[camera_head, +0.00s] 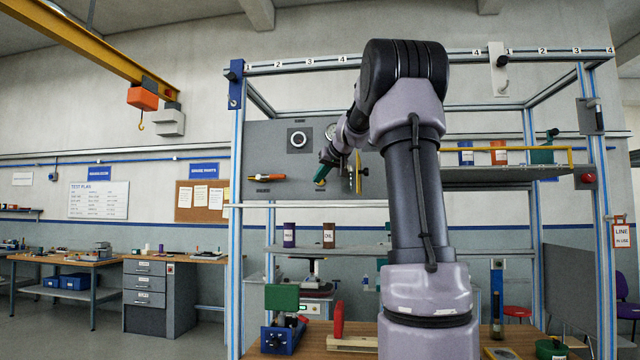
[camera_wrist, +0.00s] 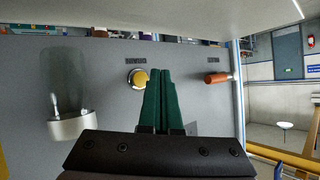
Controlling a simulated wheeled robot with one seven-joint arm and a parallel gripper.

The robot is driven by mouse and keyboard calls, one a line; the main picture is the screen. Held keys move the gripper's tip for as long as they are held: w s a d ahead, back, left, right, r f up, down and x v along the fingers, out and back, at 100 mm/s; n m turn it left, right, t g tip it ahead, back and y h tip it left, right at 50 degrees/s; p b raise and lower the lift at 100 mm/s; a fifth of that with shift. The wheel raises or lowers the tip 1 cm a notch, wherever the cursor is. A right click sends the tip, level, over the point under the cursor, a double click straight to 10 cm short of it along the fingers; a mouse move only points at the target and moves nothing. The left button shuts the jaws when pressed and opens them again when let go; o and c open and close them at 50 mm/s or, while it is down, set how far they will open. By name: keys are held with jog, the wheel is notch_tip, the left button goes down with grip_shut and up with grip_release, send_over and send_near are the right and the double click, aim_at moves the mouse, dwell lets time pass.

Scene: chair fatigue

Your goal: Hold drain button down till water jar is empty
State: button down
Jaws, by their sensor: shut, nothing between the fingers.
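In the wrist view, a yellow round button (camera_wrist: 140,78) with a pale ring sits on the grey panel (camera_wrist: 205,125), with a small unreadable label beside it. My gripper (camera_wrist: 161,73) is shut and empty. Its green fingertips appear just to the right of the button and partly overlap its edge; I cannot tell whether they touch it or whether it is pressed. A clear jar (camera_wrist: 64,80) with a pale metal collar is at the left; no water level can be made out.
An orange handle (camera_wrist: 218,78) sticks out from the panel, to the right of my fingers; it also shows in the head view (camera_head: 266,178). A round dial (camera_head: 299,140) is above it. A shelf with blue (camera_head: 466,154) and orange (camera_head: 498,153) containers is at the right.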

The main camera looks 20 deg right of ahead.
jog(key=shift+s+a, duration=0.45)
jog(key=shift+s, duration=0.25)
jog(key=shift+s+a, duration=0.45)
jog(key=shift+s, duration=0.2)
jog(key=shift+s+a+f, duration=0.1)
jog(key=shift+s+a, duration=0.05)
jog(key=s+a+f+g, duration=0.1)
jog(key=s+a+f, duration=0.25)
jog(key=s, duration=0.25)
jog(key=s+a+f+g+y, duration=0.1)
jog(key=s+a+f, duration=0.1)
jog(key=s+a, duration=0.35)
jog(key=s+a+f+g, duration=0.1)
jog(key=s+a+f, duration=0.25)
jog(key=s, duration=0.25)
jog(key=s+a+f+m+g, duration=0.1)
jog(key=s+a+f, duration=0.1)
jog(key=s+f, duration=0.4)
jog(key=s+a+f+m+g, duration=0.1)
jog(key=s+a+f, duration=0.2)
jog(key=s+f, duration=0.3)
jog(key=s, duration=0.5)
jog(key=shift+f, duration=0.4)
jog(key=shift+d, duration=0.1)
